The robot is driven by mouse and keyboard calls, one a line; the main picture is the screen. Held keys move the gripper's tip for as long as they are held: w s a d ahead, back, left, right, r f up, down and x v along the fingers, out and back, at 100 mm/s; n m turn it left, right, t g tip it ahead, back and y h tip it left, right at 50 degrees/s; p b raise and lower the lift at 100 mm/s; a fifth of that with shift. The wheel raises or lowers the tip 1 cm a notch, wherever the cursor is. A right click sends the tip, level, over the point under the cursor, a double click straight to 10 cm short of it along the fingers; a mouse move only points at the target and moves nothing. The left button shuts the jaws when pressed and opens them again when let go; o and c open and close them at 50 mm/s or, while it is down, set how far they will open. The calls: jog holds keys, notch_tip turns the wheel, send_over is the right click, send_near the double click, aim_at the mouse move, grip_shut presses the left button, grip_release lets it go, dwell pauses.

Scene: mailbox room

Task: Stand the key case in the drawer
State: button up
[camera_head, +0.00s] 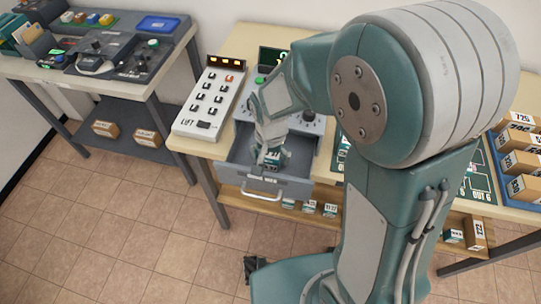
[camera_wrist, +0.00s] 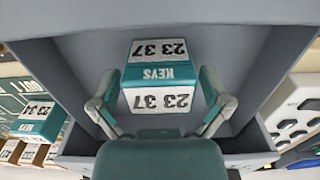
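The key case is a white and teal box marked "KEYS" and "23 37". It shows in the wrist view (camera_wrist: 160,75) inside the grey drawer (camera_wrist: 75,65), its lettering upside down. My gripper (camera_wrist: 161,85) has one finger along each side of the case, the fingertips apparently touching it. In the head view the drawer (camera_head: 232,172) is pulled out of the table, and my gripper (camera_head: 268,150) reaches down into it. The case (camera_head: 272,159) is mostly hidden there by my gripper. Whether its base rests on the drawer floor is hard to tell.
The lift button panel (camera_head: 208,100) stands left of the drawer, on the table. A shelf below holds several small cases (camera_head: 309,206). Boxes (camera_head: 520,160) sit at the right. A second table (camera_head: 140,82) with devices stands at the left.

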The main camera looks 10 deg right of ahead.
jog(key=shift+a, duration=0.15)
notch_tip(320, 180, up, 12)
jog(key=s+d+r+n+t, duration=0.4)
jog(key=s+d+r, duration=0.4)
jog(key=s+d, duration=0.3)
jog(key=shift+s+r+t, duration=0.2)
jog(key=shift+s+t, duration=0.6)
dwell(1.0)
